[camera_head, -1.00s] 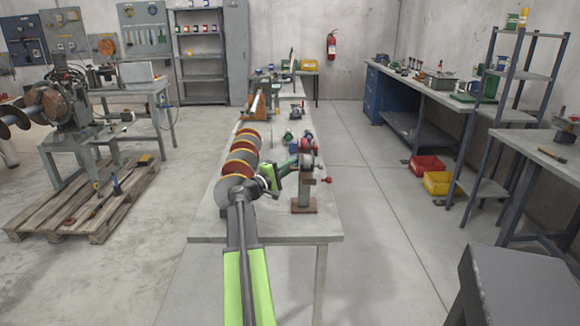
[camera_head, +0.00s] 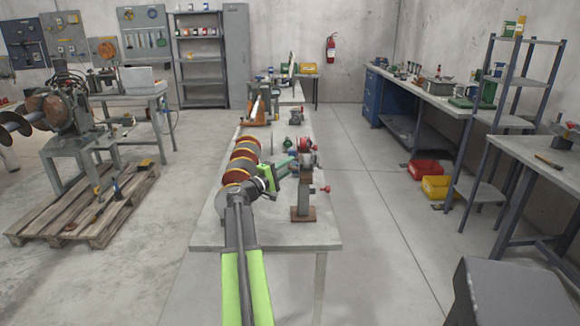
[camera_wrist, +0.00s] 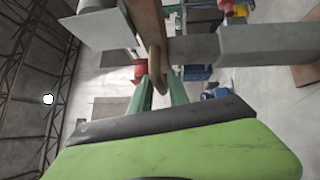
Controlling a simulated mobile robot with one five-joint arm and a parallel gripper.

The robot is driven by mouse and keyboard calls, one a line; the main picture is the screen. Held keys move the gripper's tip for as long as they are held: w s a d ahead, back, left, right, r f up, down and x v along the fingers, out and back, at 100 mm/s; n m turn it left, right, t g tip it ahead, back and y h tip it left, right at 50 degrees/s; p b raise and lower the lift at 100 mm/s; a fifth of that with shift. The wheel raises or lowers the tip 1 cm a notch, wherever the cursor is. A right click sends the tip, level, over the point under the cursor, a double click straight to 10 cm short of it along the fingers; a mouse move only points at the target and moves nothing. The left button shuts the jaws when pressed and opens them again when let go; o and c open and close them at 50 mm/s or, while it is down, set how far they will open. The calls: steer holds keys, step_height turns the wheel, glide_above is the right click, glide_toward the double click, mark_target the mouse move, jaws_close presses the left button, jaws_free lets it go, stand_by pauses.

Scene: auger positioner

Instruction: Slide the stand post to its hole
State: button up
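The stand post (camera_head: 303,190) is a grey upright on a brown base plate (camera_head: 303,214), near the right edge of the bench. In the wrist view the grey post (camera_wrist: 245,45) runs sideways to the right. Two green fingers (camera_wrist: 162,82) stand apart on either side of the lower end of a tan rounded piece (camera_wrist: 158,62) beside the post. Whether they press on it cannot be told. No hole shows clearly.
Small parts lie farther along the bench.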

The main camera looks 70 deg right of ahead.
steer(key=b+v, duration=0.2)
steer(key=v, duration=1.4)
steer(key=shift+a, duration=0.3)
steer(key=shift+w+f, duration=0.1)
steer(key=shift+w, duration=0.05)
